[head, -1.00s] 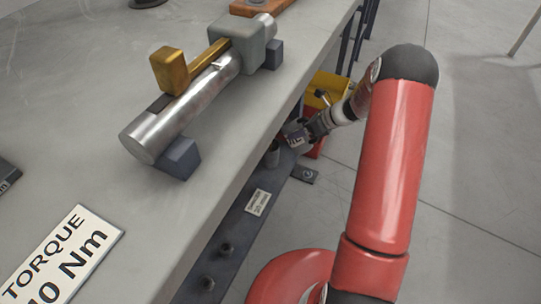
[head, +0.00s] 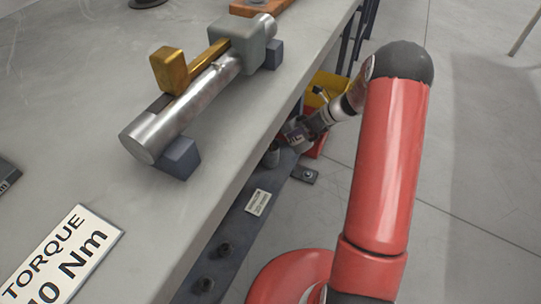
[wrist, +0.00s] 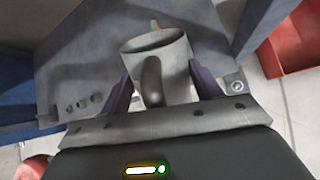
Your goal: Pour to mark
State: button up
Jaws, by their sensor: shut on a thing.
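A grey mug (wrist: 160,62) with a curved handle fills the middle of the wrist view. Its handle faces my palm and its rim is at the top. My gripper (wrist: 165,88) is shut on it, with one dark purple finger on each side. In the head view my gripper (head: 292,136) is low beside the bench edge, over the dark rail. A small grey cylinder (head: 272,156) shows just at its tip, and I cannot tell whether it is the mug. The mug's contents and any mark cannot be made out.
The bench (head: 100,100) carries a metal cylinder (head: 180,112) on blocks with a brass piece (head: 170,70), and a torque sign (head: 62,258). The dark rail (head: 240,220) has several studs and a label (head: 258,202). Red and yellow bins (head: 325,90) stand behind my gripper.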

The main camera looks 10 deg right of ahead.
jog(key=shift+r, duration=0.1)
dwell(0.3)
jog(key=shift+w+a+r+g, duration=0.15)
jog(key=shift+r+g, duration=0.05)
jog(key=shift+g, duration=0.1)
jog(key=shift+r+h, duration=0.15)
jog(key=shift+h, duration=0.15)
dwell(0.9)
dwell(0.4)
jog(key=f+b, duration=0.1)
jog(key=b, duration=0.2)
jog(key=shift+f, duration=0.35)
jog(key=b, duration=0.1)
jog(key=f+t+y+b, duration=0.1)
jog(key=b, duration=0.1)
jog(key=shift+s+d, duration=0.25)
jog(key=shift+s+d+f+t+y+b, duration=0.15)
jog(key=shift+t+y+b, duration=0.2)
jog(key=shift+b, duration=0.85)
jog(key=shift+r, duration=0.25)
